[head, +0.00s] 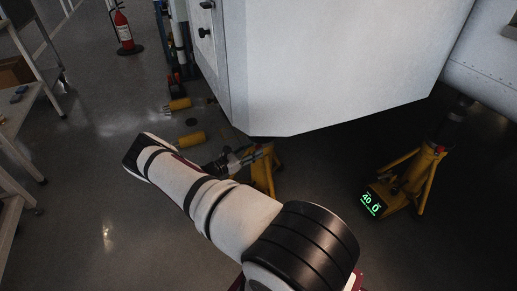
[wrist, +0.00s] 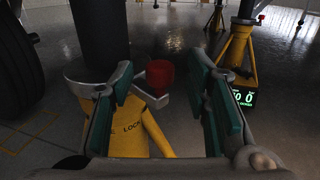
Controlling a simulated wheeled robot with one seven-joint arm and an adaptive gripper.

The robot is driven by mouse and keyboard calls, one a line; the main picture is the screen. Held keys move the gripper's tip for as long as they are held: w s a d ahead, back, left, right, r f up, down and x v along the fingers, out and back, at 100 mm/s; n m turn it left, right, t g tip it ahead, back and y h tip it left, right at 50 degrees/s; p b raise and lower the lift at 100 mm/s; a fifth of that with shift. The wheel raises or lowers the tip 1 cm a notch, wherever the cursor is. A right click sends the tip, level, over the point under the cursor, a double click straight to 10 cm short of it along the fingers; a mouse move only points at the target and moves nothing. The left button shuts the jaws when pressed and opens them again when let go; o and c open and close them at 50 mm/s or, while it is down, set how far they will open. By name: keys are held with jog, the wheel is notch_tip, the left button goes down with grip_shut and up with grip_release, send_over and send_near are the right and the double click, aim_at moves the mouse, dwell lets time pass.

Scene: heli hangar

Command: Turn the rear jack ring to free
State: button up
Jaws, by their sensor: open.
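The rear jack is a yellow stand (head: 263,176) under the white hull in the head view, partly hidden behind my arm. In the wrist view its yellow body (wrist: 150,142) carries lettering that reads "LOCK" in part. A grey ring (wrist: 84,88) sits around the dark post (wrist: 98,40) at the top of the body. A red knob (wrist: 160,76) stands at the ring's right side. My gripper (wrist: 161,98) is open, its teal pads either side of the knob, with no clear contact. In the head view my gripper (head: 245,160) is beside the jack.
Another yellow jack (head: 422,172) stands to the right, with a green-lit display (head: 372,203) at its foot. The white hull (head: 330,65) hangs low above my gripper. A dark tyre (wrist: 18,80) is at the wrist view's left. A fire extinguisher (head: 123,30) stands far back.

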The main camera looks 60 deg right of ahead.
aim_at(259, 146)
jog(key=shift+x, duration=1.7)
grip_shut()
